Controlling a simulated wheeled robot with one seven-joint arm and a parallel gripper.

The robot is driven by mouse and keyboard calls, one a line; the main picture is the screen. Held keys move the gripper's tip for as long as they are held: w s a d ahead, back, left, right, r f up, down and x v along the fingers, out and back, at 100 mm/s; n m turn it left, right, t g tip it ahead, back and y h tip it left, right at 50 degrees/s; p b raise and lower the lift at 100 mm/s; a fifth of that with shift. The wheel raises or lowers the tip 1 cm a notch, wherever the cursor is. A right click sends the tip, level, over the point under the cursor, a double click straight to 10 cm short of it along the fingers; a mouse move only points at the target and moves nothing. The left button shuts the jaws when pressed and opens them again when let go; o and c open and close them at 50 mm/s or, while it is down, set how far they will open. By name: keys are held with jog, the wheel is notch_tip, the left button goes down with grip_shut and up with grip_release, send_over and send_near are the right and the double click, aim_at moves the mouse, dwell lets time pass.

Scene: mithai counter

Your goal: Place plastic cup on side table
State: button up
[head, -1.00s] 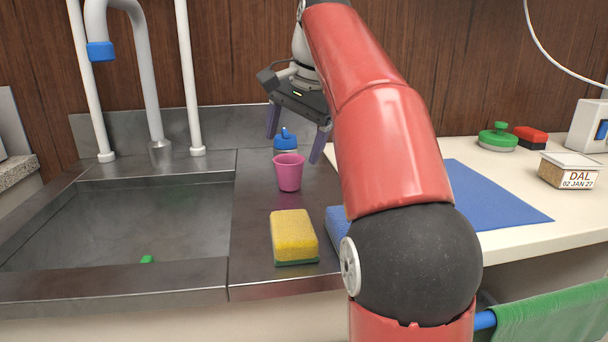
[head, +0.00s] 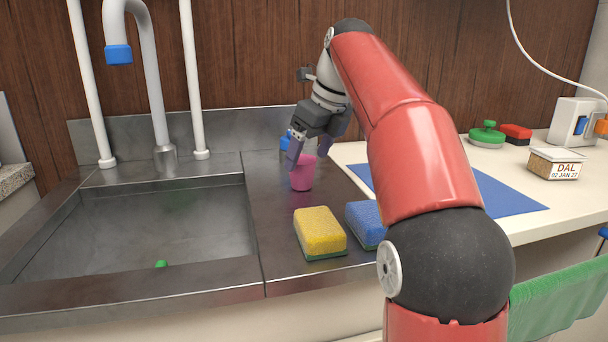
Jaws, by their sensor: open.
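A pink plastic cup (head: 302,178) stands upright on the steel drainboard to the right of the sink. My gripper (head: 308,158) is open and pointing down at the cup, with one purple finger at its upper left and the other at its upper right. The fingers overlap the cup's rim in the picture; I cannot tell whether they touch it. No side table can be made out with certainty in the head view.
A yellow sponge (head: 319,232) and a blue sponge (head: 366,222) lie in front of the cup. A blue-capped item (head: 285,141) is partly hidden behind my gripper. The sink (head: 140,230) is left. A blue mat (head: 500,197), DAL box (head: 556,163) and green scrubber (head: 487,135) are on the right counter.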

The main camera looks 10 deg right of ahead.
aim_at(299, 168)
jog(key=x, duration=0.5)
jog(key=shift+w+a, duration=0.25)
jog(key=shift+a, duration=0.05)
jog(key=c, duration=1.1)
jog(key=shift+r, duration=0.15)
notch_tip(299, 168, up, 10)
